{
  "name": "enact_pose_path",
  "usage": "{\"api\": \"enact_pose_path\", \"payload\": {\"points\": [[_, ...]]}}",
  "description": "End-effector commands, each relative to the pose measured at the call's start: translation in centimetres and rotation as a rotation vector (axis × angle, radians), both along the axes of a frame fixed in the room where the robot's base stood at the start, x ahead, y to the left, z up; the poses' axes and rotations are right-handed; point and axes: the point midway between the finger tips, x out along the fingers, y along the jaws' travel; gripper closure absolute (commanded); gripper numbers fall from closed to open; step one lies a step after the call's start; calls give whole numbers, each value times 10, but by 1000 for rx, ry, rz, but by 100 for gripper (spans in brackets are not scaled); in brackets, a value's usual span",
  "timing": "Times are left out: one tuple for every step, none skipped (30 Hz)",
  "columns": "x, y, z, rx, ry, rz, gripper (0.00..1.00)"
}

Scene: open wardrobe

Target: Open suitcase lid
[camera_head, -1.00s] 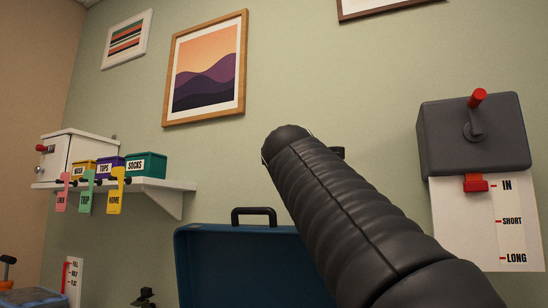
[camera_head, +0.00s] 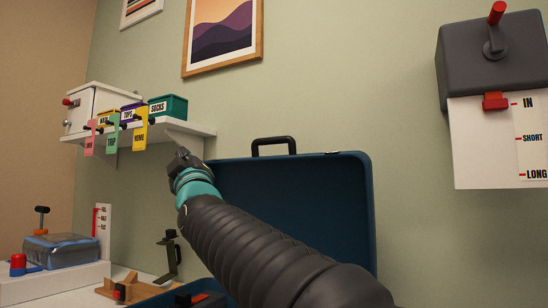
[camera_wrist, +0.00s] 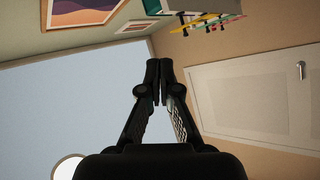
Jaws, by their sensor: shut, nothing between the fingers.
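The blue suitcase lid (camera_head: 345,210) stands upright and open against the green wall, with its black handle (camera_head: 273,144) on the top edge. Part of the suitcase base (camera_head: 165,297) shows low in the head view, mostly hidden by my arm. My gripper (camera_head: 182,155) is raised in front of the lid's left edge, below the shelf. In the wrist view my gripper (camera_wrist: 160,70) has its two fingers together with nothing between them. I cannot tell from the head view whether it touches the lid.
A white shelf (camera_head: 190,128) with labelled boxes and hanging tags is close above my gripper. A dark box with a red lever (camera_head: 490,60) is on the wall at right. A clear-topped blue container (camera_head: 60,250) and a black stand (camera_head: 170,258) are at left.

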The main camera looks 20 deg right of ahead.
Motion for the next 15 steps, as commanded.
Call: {"api": "enact_pose_path", "payload": {"points": [[-1, -3, -8, 76, -32, 1, 100], [-3, -8, -10, 127, -55, -3, 100], [-5, -16, -12, 192, -84, -17, 100], [-7, -24, -13, 241, -107, -31, 100], [-8, -32, -15, 288, -129, -49, 100], [-12, -46, -17, 349, -159, -80, 100], [-14, -56, -19, 391, -181, -106, 100], [-17, -67, -20, 432, -203, -133, 100], [-22, -80, -23, 483, -231, -168, 100], [-26, -90, -25, 516, -252, -197, 100], [-30, -98, -28, 546, -271, -223, 100], [-35, -108, -29, 579, -297, -256, 100], [-39, -115, -30, 600, -316, -277, 100], [-43, -121, -31, 619, -331, -296, 100], [-48, -127, -30, 637, -353, -317, 100]]}}
